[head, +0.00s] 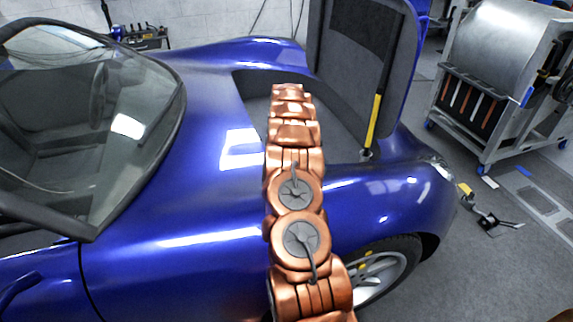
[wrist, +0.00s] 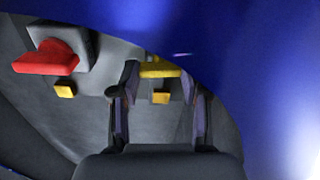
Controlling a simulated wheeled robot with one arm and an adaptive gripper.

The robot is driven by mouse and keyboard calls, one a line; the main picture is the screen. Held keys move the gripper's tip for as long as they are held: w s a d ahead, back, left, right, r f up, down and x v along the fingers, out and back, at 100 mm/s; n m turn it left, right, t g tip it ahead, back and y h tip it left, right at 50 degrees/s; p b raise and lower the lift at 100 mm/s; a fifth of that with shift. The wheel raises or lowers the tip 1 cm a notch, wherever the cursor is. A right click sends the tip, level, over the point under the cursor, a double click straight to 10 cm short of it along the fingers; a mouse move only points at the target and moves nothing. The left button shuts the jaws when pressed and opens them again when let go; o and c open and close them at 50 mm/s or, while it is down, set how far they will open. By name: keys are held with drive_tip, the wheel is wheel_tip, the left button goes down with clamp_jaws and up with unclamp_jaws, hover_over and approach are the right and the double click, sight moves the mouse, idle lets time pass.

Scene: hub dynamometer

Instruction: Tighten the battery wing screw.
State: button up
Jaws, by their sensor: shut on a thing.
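In the wrist view, my gripper (wrist: 158,85) reaches down into a dark grey compartment of the blue car, one finger on each side of a yellow wing-shaped piece (wrist: 158,68), which looks like the wing screw. The gripper is shut on this piece, though the exact contact is partly hidden by the fingers. A small yellow block (wrist: 161,97) shows just below it, between the fingers. To the left, a red wing-shaped piece (wrist: 46,58) sits on a grey block, with another small yellow block (wrist: 65,90) beside it. In the head view, my gripper is hidden beyond my copper arm.
The blue car body (head: 210,195) surrounds the compartment, and its edge curves close to my gripper in the wrist view. The raised lid (head: 362,70) stands behind, with a yellow-and-black strut (head: 374,120) right of my arm. A metal cart (head: 500,80) stands at the right.

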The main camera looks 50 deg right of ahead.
drive_tip(key=m+p, duration=0.1)
drive_tip(key=m, duration=0.4)
drive_tip(key=shift+m+p, duration=0.75)
drive_tip(key=shift+m, duration=1.65)
drive_tip(key=o, duration=1.1)
drive_tip(key=shift+o, duration=0.2)
drive_tip(key=shift+r, duration=0.1)
wheel_tip(320, 180, up, 12)
